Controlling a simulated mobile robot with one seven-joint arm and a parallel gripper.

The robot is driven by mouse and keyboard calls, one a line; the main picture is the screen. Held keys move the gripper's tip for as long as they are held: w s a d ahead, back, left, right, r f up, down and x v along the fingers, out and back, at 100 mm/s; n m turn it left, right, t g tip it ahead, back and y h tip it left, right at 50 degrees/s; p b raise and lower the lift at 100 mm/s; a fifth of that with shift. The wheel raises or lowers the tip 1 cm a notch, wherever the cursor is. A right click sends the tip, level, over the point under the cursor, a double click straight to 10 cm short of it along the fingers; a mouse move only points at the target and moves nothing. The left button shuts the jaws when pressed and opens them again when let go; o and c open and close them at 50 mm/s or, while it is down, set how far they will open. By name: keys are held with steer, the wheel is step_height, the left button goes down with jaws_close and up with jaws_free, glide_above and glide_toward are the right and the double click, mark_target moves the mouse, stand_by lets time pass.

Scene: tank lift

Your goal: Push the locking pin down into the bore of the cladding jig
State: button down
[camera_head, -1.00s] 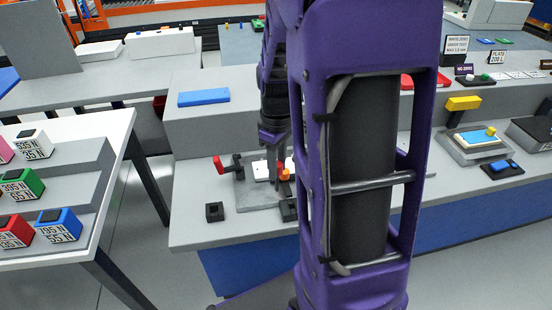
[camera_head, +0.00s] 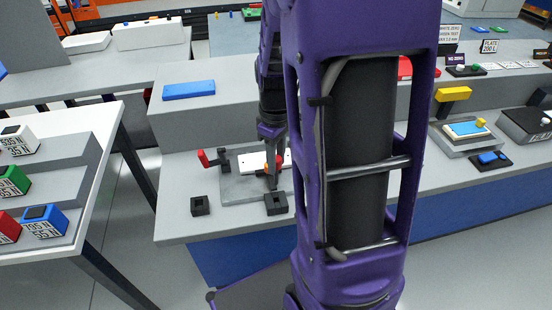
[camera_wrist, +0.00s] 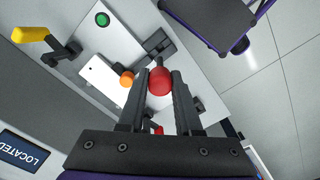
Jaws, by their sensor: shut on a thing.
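My gripper (camera_head: 272,186) points down at the front of the cladding jig. In the wrist view my gripper (camera_wrist: 160,78) is shut on a red round head (camera_wrist: 160,82), which appears to be the locking pin's; its lower part is mostly hidden. The jig's grey base (camera_head: 232,188) carries a white plate (camera_wrist: 100,77) with an orange knob (camera_wrist: 126,79), just left of the fingers. A black block (camera_head: 276,204) lies close below my fingertips in the head view. I cannot make out the bore, or whether the pin touches anything.
Another black block (camera_head: 200,206) sits at the front left. A blue bar (camera_head: 188,90) lies on the raised shelf behind. My arm hides the jig's right side.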

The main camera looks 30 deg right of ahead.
mark_target(276, 176)
steer(key=shift+f+b, duration=2.25)
steer(key=shift+f, duration=0.6)
steer(key=shift+f+b, duration=1.75)
steer(key=shift+f, duration=0.4)
steer(key=shift+c, duration=0.2)
jaws_free()
steer(key=shift+r, duration=0.1)
steer(key=shift+r+p, duration=3.15)
steer(key=shift+r, duration=0.75)
